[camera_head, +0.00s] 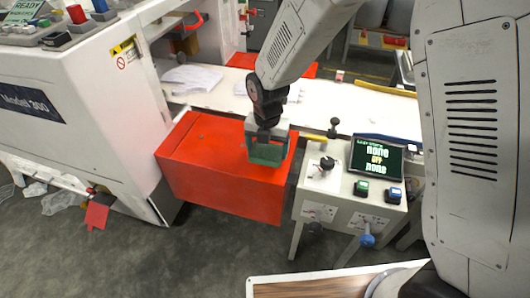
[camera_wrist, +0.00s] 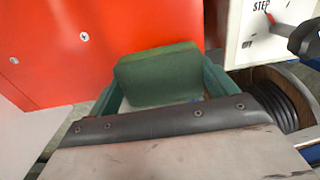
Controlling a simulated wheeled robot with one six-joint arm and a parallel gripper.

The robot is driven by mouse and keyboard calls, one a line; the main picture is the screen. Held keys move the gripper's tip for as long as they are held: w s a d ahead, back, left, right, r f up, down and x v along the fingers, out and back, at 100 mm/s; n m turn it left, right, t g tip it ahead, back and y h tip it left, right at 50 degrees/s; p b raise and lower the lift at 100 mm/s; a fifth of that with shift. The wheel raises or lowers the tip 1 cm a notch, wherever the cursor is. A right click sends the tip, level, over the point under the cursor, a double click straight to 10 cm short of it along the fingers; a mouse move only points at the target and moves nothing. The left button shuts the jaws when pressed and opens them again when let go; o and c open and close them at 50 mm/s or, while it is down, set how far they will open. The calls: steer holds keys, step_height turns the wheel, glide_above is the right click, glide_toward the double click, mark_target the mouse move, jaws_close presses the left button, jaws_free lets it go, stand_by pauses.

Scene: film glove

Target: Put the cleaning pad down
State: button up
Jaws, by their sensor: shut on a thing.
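The cleaning pad (camera_wrist: 158,75) is a green block, seen in the wrist view between the two green fingers of my gripper (camera_wrist: 160,88). In the head view my gripper (camera_head: 267,152) points down in front of the red box, shut on the green pad (camera_head: 266,154). The gripper hides part of the pad. The pad appears in front of or over the red box's top edge; I cannot tell whether it touches the box.
The large red box (camera_head: 215,160) stands between the white machine (camera_head: 75,95) on the left and a control panel (camera_head: 325,180) with knobs and a screen (camera_head: 376,160). A white table (camera_head: 225,90) with papers lies behind. A wooden surface (camera_head: 320,286) is at the bottom.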

mark_target(265, 154)
steer(key=shift+w+a, duration=0.2)
steer(key=shift+w, duration=0.3)
steer(key=shift+w+f, duration=0.15)
steer(key=shift+f, duration=1.7)
steer(key=o, duration=0.9)
steer(key=shift+f, duration=0.1)
step_height(265, 154, up, 12)
steer(key=shift+r, duration=0.15)
steer(key=shift+r, duration=0.1)
